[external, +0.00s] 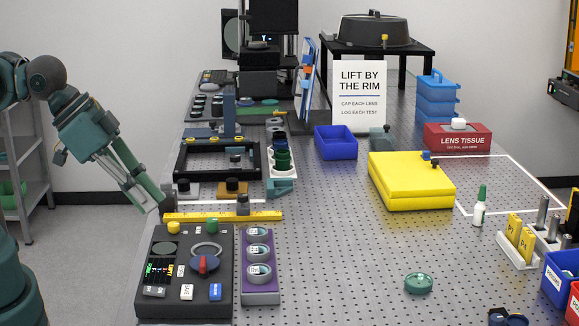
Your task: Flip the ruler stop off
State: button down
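A yellow ruler (215,216) lies flat on the perforated table, behind the dark control panel. A small dark grey block (243,204) stands upright on or just behind the ruler, right of its middle; it may be the ruler stop, but I cannot be sure. My gripper (160,206) reaches down from the left, its tip close to the ruler's left end. A small dark piece is there too; I cannot tell if it is a fingertip or part of the ruler. The fingers overlap in this view, so their opening is unclear. I see nothing held.
The control panel (163,296) with knobs and switches is in front of the ruler, beside a purple holder (263,293) with round caps. A black frame (180,163) and small knobbed blocks (233,189) stand behind it. The table is clear right of the ruler, before the yellow case (411,190).

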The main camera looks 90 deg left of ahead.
jog(key=w+a+r+g+y+p, duration=0.1)
jog(key=w+a+r+g+p, duration=0.15)
jog(key=w+a, duration=0.7)
jog(key=w+a+r+g+p, duration=0.2)
jog(key=w+a+g, duration=0.1)
jog(key=w+a, duration=0.6)
jog(key=w+a+f+g+p, duration=0.1)
jog(key=w+a+f, duration=0.2)
jog(key=a+f, duration=0.2)
jog(key=w+a+f+g+p, duration=0.1)
jog(key=w+a+f, duration=0.3)
jog(key=a, duration=0.6)
jog(key=w+a+f+g+h+p, duration=0.1)
jog(key=w+a+f+g+p, duration=0.1)
jog(key=w+a+f, duration=0.2)
jog(key=shift+w+a+f, duration=0.25)
jog(key=shift+a+f, duration=0.75)
jog(key=shift+a, duration=1)
jog(key=shift+f, duration=0.1)
